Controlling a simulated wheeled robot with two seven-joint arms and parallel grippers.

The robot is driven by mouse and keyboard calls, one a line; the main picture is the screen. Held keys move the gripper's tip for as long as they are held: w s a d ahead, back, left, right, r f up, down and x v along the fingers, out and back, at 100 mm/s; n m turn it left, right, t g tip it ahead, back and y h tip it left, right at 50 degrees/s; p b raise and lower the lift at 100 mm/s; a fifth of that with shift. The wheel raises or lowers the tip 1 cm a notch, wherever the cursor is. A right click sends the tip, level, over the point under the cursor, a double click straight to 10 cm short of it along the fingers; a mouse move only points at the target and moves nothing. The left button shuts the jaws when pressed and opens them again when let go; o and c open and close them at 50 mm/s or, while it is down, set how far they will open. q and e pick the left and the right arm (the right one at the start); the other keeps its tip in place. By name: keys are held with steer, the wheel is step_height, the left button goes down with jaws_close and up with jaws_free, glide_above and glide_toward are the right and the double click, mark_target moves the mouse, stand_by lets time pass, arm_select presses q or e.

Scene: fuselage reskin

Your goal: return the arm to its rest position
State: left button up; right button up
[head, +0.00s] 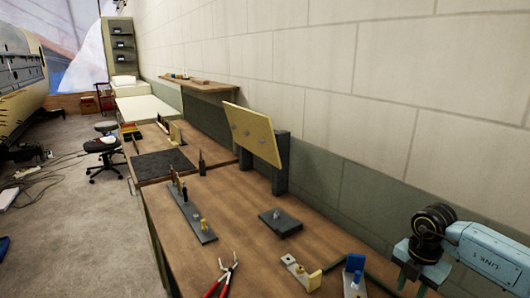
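My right arm (480,250), light blue and marked "LINK 5", comes in at the lower right corner. It has a black round joint, with a teal part that looks like the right gripper (412,276) below it. This part hangs over the near right end of the wooden bench (240,235), and its lower end is close to the picture's bottom edge. I cannot make out its fingertips or anything held between them. My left arm and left gripper do not show.
On the bench are red-handled pliers (225,273), a long grey plate with pegs (195,215), a dark block (281,222), a tilted yellow panel on a stand (252,134), a yellow-ended bracket (300,273) and a blue-topped fixture (354,272). A wall runs along the right; a stool (103,145) stands left.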

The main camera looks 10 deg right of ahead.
step_height(320, 180, down, 6)
steer(key=shift+r, duration=0.1)
stand_by(0.4)
